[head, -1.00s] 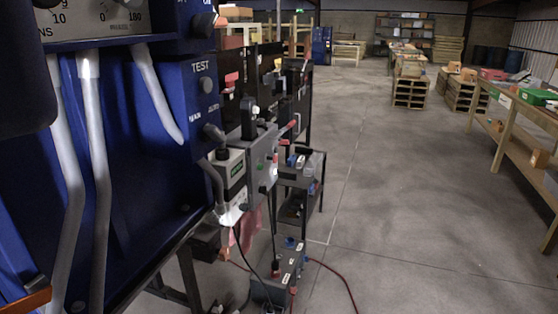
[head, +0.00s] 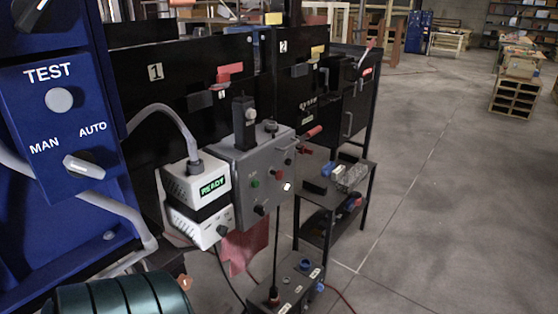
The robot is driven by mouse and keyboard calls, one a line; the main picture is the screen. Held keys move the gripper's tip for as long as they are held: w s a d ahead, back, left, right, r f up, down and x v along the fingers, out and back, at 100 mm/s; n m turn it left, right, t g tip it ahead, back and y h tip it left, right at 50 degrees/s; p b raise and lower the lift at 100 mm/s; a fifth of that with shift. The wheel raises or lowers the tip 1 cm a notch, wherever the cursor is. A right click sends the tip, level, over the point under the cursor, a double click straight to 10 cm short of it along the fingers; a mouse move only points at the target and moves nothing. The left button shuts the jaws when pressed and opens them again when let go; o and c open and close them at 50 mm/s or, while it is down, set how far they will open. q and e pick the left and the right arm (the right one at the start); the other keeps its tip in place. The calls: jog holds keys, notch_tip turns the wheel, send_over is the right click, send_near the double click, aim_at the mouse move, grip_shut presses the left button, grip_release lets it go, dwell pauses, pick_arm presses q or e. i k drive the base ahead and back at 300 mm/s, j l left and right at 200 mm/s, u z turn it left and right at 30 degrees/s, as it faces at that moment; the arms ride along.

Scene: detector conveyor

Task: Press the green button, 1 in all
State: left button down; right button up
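A small green button (head: 255,184) is on the front of a grey control box (head: 238,160), near the middle of the head view. A dark red knob or button (head: 260,210) sits below it, and a pale button (head: 287,187) is to its right. A black handle-like part (head: 244,124) stands up at the top of the box. I see no gripper near the button, and neither gripper can be made out.
A white unit with a green READY display (head: 212,186) adjoins the box on the left. A blue TEST panel (head: 60,130) fills the left side. A dark green ribbed cylinder (head: 122,298) is at the bottom left. A low black cart (head: 335,195) stands right. Floor (head: 430,220) farther right is clear.

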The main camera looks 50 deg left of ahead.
aim_at(256, 183)
jog(key=i+u, duration=0.35)
jog(key=i, duration=0.15)
jog(key=i+l+u, duration=0.1)
jog(key=i+u, duration=0.45)
jog(key=u, duration=0.85)
